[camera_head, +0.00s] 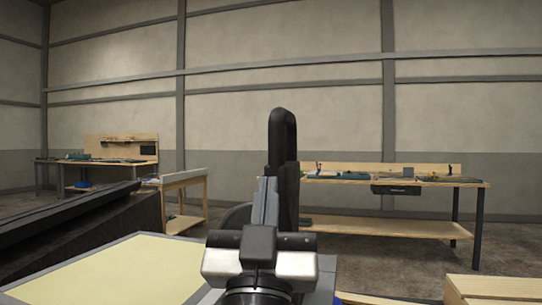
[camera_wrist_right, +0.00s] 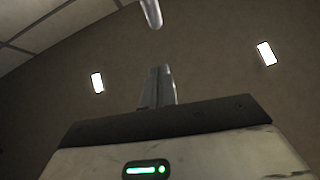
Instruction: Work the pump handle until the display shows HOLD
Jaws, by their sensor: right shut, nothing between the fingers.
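My right gripper (camera_head: 267,184) is seen from behind in the middle of the head view, its grey fingers pointing up and shut with nothing between them. A tall black upright bar with a rounded top (camera_head: 283,135), probably the pump handle, stands just right of the fingers; I cannot tell whether they touch. In the right wrist view the shut fingers (camera_wrist_right: 158,72) point up, and a pale rounded tip (camera_wrist_right: 151,12), which I cannot identify, is above them, apart. The display is not visible. My left gripper is not in view.
A pale yellow panel in a grey frame (camera_head: 120,270) lies at lower left, with a dark sloped block (camera_head: 90,240) beyond it. A wooden crate edge (camera_head: 495,288) is at lower right. Workbenches (camera_head: 400,182) stand at the far wall. Space above the bar is clear.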

